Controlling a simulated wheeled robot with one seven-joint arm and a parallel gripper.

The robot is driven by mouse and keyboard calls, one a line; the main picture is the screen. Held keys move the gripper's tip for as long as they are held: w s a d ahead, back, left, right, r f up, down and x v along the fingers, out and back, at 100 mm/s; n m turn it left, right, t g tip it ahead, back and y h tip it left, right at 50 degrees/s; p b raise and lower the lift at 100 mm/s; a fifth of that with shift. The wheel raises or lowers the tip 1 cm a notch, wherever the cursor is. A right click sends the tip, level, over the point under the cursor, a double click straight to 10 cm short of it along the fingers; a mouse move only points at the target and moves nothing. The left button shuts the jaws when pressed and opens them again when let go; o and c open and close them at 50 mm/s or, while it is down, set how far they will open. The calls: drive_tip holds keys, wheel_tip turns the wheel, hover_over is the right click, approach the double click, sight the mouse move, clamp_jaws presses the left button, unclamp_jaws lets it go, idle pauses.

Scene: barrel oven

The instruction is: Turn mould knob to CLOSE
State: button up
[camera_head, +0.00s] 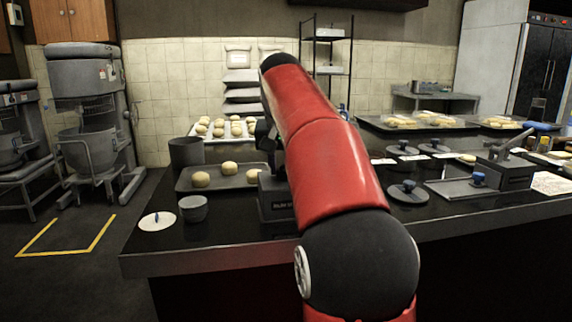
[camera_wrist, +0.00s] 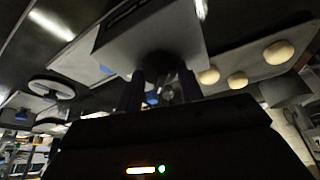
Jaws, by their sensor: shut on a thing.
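The mould, a grey box-shaped unit (camera_head: 276,208) with a dark label on its front, stands near the front edge of the black counter. My red arm hides part of it. In the wrist view the mould (camera_wrist: 140,38) is tilted across the top middle. My gripper (camera_wrist: 161,92) is at its near side, with a dark finger on each side of a small shiny grey part, the mould knob (camera_wrist: 167,91). My gripper is shut on this knob. The knob's turn position and markings cannot be read.
A tray (camera_head: 182,184) with dough balls lies left of the mould. A grey cup (camera_head: 193,208) and white disc (camera_head: 157,221) are at the counter's left front. Round dark lids (camera_head: 408,193) and a press (camera_head: 504,170) stand right.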

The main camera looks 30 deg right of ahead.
drive_tip(key=m, duration=0.2)
drive_tip(key=m+g+h, duration=0.1)
drive_tip(key=m, duration=0.2)
drive_tip(key=shift+w+a+m+g+h, duration=0.15)
drive_tip(key=shift+m+g+h, duration=0.15)
drive_tip(key=shift+w+m+g+h, duration=0.15)
drive_tip(key=shift+m+g, duration=0.3)
drive_tip(key=shift+m, duration=0.7)
drive_tip(key=shift+s+m+g+h, duration=0.15)
drive_tip(key=shift+m+g, duration=0.3)
drive_tip(key=shift+m, duration=0.7)
drive_tip(key=shift+w, duration=0.1)
drive_tip(key=o, duration=1)
